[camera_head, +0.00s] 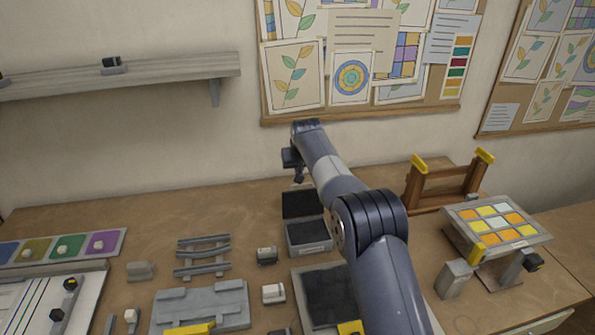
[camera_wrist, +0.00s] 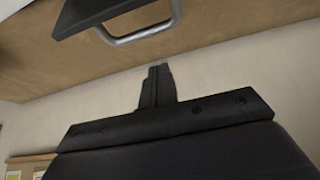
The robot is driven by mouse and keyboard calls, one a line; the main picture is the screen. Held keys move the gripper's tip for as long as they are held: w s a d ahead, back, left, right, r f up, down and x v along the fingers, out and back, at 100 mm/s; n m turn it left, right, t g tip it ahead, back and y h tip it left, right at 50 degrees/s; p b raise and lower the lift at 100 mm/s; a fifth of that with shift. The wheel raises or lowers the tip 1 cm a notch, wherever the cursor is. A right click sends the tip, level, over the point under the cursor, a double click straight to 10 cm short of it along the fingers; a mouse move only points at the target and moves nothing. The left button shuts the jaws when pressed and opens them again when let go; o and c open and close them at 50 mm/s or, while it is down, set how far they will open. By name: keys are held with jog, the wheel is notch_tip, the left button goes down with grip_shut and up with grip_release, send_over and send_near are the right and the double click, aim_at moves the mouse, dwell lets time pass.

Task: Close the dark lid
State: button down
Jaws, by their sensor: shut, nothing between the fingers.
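The dark lid (camera_head: 303,204) stands open at the back edge of a grey box (camera_head: 309,246) with a dark inside, near the back of the table. In the wrist view the lid (camera_wrist: 95,12) shows at the top edge, with a grey bar handle (camera_wrist: 145,33) on it. My gripper (camera_head: 298,180) is above and behind the lid, by the wall. In the wrist view its fingers (camera_wrist: 157,72) are together and empty, apart from the handle. The arm covers part of the area right of the box.
A larger dark-bottomed tray (camera_head: 300,285) lies in front of the box. A grey rack (camera_head: 203,256) and small blocks (camera_head: 267,255) are to its left. A wooden frame (camera_head: 440,190) and a tilted tile panel (camera_head: 497,223) stand to the right. The wall is close behind.

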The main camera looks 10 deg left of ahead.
aim_at(302, 198)
jog(key=shift+s+d+f+p, duration=0.2)
jog(key=shift+s+f+p, duration=0.3)
jog(key=shift+f+p, duration=0.1)
jog(key=shift+s+d+f+p, duration=0.2)
jog(key=shift+s+f+p, duration=0.25)
jog(key=shift+f, duration=0.15)
jog(key=shift+s+d+f+b, duration=0.1)
jog(key=shift+s+f+b, duration=0.1)
jog(key=shift+b, duration=0.8)
